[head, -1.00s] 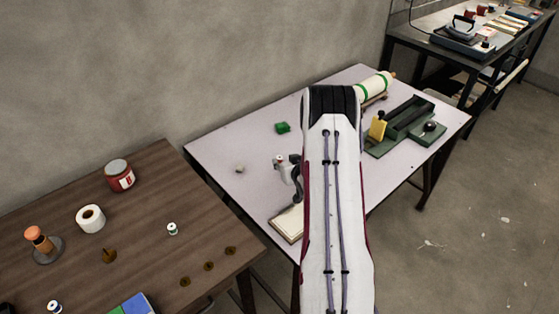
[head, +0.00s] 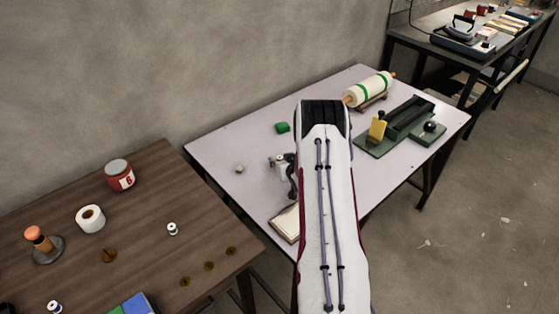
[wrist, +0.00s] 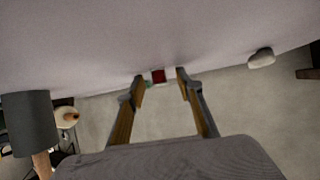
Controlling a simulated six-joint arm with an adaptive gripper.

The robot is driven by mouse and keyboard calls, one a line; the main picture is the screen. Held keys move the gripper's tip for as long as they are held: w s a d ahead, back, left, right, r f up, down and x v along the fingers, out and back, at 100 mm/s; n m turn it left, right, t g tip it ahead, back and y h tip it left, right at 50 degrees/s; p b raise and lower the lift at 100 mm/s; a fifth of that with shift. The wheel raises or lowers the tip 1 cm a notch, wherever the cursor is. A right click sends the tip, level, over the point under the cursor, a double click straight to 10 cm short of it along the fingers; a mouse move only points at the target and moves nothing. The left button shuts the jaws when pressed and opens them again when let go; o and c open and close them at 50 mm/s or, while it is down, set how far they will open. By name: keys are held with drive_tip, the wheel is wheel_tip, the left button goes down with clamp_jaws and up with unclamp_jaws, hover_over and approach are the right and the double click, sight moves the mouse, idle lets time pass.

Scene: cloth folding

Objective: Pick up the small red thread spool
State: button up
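The small red thread spool (wrist: 159,76) shows in the wrist view as a red middle with pale ends. It lies at the pale table's edge as seen there, between or just past my fingertips. My gripper (wrist: 161,74) is open, with one finger on each side of the spool; I cannot tell whether they touch it. In the head view my gripper (head: 280,161) is low over the pale table (head: 225,145), left of my arm. The spool cannot be made out in the head view.
A framed pad (head: 285,223) is at the front edge. A roller (head: 368,90) and a green tray (head: 400,125) stand to the right. A brown table (head: 150,255) holds jars and spools.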

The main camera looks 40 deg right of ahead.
idle(0.4)
drive_tip(key=c, duration=0.8)
drive_tip(key=shift+r, duration=0.2)
drive_tip(key=shift+r, duration=4.85)
